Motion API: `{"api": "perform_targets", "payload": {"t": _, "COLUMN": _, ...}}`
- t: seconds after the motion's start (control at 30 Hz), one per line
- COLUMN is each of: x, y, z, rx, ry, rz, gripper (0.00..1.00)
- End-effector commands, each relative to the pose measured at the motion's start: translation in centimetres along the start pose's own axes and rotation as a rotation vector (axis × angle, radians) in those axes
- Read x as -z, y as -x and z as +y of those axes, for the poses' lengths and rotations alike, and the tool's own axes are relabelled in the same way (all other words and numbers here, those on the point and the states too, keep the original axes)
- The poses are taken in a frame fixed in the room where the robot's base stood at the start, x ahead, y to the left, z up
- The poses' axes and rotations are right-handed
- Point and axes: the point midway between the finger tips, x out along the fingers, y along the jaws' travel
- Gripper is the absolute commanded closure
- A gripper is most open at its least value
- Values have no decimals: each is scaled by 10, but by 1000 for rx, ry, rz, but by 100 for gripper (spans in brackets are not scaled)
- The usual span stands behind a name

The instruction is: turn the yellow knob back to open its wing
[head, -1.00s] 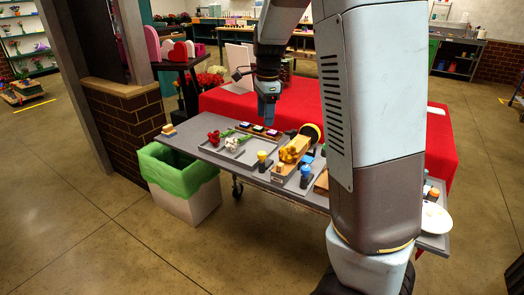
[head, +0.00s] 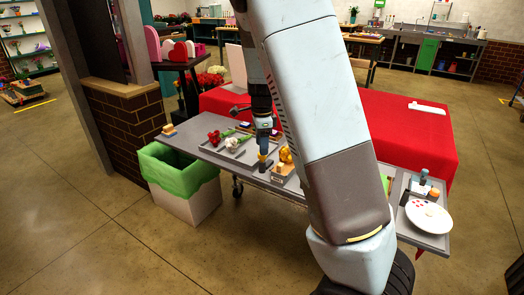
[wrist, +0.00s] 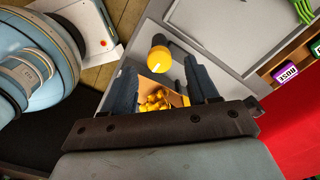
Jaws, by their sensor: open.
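The yellow knob (wrist: 158,59) shows in the wrist view as a round cap with a pale mark line. My gripper (wrist: 162,68) is open, with one dark finger on each side of the knob; I cannot tell whether either finger touches it. In the head view my gripper (head: 264,148) is over the knob's dark post (head: 265,166) at the front of the grey table and hides most of the knob.
The grey table (head: 215,153) carries a tray with a red and a white flower (head: 233,145) left of my gripper. A white plate (head: 429,216) sits at its right end. A green-lined bin (head: 178,172) stands at the front left. A red-covered table (head: 400,140) is behind.

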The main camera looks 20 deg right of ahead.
Motion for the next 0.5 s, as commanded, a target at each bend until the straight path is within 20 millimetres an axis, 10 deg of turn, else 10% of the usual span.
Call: {"api": "perform_targets", "payload": {"t": 0.5, "x": 0, "y": -31, "z": 0, "rx": 0, "ry": 0, "rz": 0, "gripper": 41}}
